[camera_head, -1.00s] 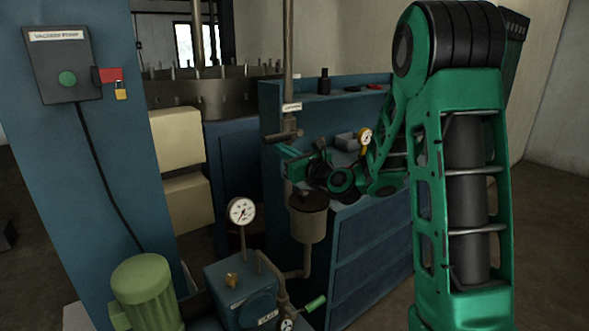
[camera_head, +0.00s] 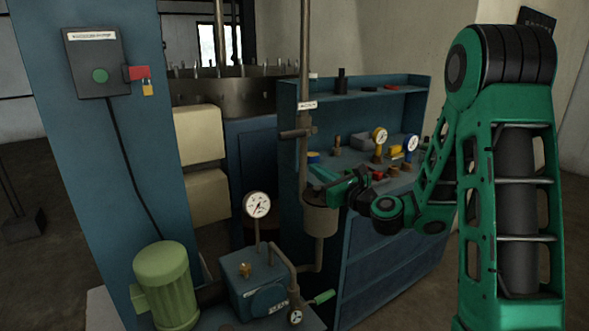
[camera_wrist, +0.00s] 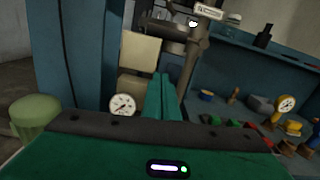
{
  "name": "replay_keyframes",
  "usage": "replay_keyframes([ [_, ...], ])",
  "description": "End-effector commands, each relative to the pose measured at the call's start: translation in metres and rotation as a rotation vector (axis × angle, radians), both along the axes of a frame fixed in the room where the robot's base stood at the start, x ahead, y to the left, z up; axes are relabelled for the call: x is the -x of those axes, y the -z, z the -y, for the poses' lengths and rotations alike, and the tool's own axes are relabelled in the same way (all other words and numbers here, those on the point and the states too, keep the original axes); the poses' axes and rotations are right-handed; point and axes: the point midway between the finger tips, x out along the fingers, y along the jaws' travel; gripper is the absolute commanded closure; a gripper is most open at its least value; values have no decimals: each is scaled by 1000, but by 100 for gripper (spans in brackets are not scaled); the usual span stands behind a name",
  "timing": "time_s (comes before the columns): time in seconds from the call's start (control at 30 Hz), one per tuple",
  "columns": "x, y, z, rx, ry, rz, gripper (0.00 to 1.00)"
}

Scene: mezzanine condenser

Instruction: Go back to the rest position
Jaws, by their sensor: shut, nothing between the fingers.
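My gripper (camera_head: 322,177) is green and shut, with nothing in it. In the head view it points left, in front of the blue workbench and just above a beige cylindrical pot on a pipe (camera_head: 319,222). In the wrist view my gripper (camera_wrist: 160,97) shows its two green fingers together, between the white dial gauge and the upright pipe. I cannot tell whether it touches the pot.
The blue workbench (camera_head: 365,255) carries a yellow gauge (camera_head: 380,136), a blue gauge (camera_head: 411,144) and small parts. An upright pipe (camera_head: 304,80) stands close to my gripper. A white gauge (camera_head: 257,205), pump and green motor (camera_head: 166,283) stand lower left.

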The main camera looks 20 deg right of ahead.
Motion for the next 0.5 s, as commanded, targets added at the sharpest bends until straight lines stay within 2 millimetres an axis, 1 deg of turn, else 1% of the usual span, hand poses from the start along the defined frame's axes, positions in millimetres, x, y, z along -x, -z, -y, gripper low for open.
replay_keyframes([
  [0.07, 1, 0, -2, 14, -6, 1, 100],
  [0.17, 7, 1, -11, 116, -42, 5, 100],
  [0.27, 21, 8, -24, 343, -116, 12, 100],
  [0.37, 44, 25, -32, 656, -224, 14, 100],
  [0.4, 55, 33, -31, 784, -271, 11, 100],
  [0.43, 63, 40, -30, 876, -306, 7, 100],
  [0.5, 83, 55, -21, 1083, -393, -8, 100],
])
